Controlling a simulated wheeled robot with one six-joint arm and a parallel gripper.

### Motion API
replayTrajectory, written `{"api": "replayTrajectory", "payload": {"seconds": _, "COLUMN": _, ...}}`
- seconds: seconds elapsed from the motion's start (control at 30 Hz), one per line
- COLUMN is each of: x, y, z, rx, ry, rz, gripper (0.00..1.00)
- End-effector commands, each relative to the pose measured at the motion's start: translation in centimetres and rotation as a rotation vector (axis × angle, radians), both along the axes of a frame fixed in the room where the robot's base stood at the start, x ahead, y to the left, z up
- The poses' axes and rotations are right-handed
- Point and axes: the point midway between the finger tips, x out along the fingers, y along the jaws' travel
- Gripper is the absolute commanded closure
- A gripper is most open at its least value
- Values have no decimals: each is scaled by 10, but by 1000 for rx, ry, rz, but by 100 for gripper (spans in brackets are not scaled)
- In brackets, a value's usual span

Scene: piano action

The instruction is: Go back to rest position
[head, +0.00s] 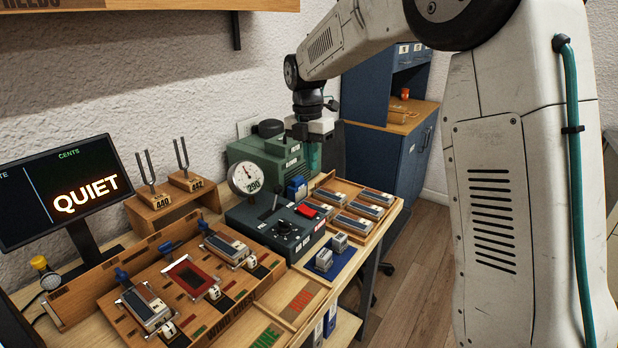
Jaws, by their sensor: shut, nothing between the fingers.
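My gripper (314,158) hangs from my arm at the back right of the bench, beside the green machine with the round gauge. It points down, above the far end of the tray of reed blocks (350,205). Its fingers look shut and hold nothing that I can see. The fingertips are small in the picture, and I cannot tell how high they are above the bench. My arm reaches in from the right across the top of the view.
The wind chest (215,318) with several blocks fills the front of the bench. A monitor (60,190) reads QUIET. Tuning forks (148,168) stand behind. A gauge (249,178) fronts the green machine (270,155). A blue cabinet (385,120) stands beyond; floor (415,260) is open at right.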

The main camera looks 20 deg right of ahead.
Motion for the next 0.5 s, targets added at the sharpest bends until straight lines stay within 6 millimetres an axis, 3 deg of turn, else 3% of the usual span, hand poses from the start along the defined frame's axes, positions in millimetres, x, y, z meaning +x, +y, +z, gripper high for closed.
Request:
{"api": "replayTrajectory", "payload": {"seconds": 0.2, "x": -2, "y": -1, "z": 16, "rx": 0, "ry": 0, "rz": 0, "gripper": 100}}
{"api": "replayTrajectory", "payload": {"seconds": 0.5, "x": -2, "y": -1, "z": 16, "rx": 0, "ry": 0, "rz": 1, "gripper": 100}}
